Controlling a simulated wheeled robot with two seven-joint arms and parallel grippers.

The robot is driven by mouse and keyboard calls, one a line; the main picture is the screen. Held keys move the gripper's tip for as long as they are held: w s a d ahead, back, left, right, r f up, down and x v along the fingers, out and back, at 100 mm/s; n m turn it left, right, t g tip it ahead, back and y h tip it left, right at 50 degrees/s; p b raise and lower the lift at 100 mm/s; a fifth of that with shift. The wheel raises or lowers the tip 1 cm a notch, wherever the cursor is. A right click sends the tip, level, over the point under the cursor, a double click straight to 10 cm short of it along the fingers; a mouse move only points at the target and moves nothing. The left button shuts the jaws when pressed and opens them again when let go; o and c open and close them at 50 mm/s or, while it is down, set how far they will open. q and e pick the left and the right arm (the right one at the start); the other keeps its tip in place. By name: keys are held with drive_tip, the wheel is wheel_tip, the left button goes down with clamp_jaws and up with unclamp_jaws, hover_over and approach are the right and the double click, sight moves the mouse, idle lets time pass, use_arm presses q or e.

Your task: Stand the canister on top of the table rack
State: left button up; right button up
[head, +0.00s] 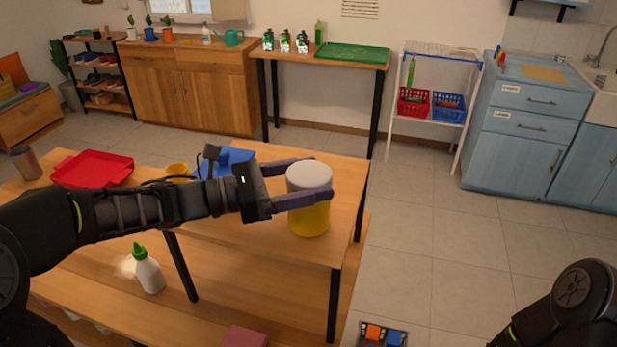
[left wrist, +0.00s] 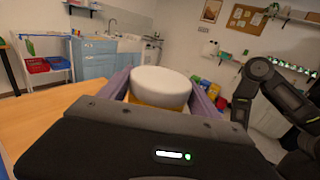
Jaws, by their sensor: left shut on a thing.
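The canister (head: 309,218) is yellow with a pale grey-white lid and is upright at the right part of the table rack (head: 228,233), a raised wooden top on black legs. My left gripper (head: 318,192) comes in from the left and is shut on the canister, one purple finger on each side. The left wrist view shows the white lid (left wrist: 160,85) between the fingers. I cannot tell whether the canister's base touches the rack top or hangs just above it. My right arm shows at the lower right, but its gripper is out of view.
A blue item (head: 228,161) and a yellow cup (head: 177,169) are behind my left arm. A red tray (head: 92,169) and a brown cup (head: 25,162) are farther left. A white bottle with a green cap (head: 149,272) stands on the lower tabletop.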

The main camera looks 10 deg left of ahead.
use_arm(q)
drive_tip(key=o, duration=1.7)
drive_tip(key=shift+c, duration=0.2)
drive_tip(key=b+v, duration=0.3)
drive_tip(key=v, duration=0.9)
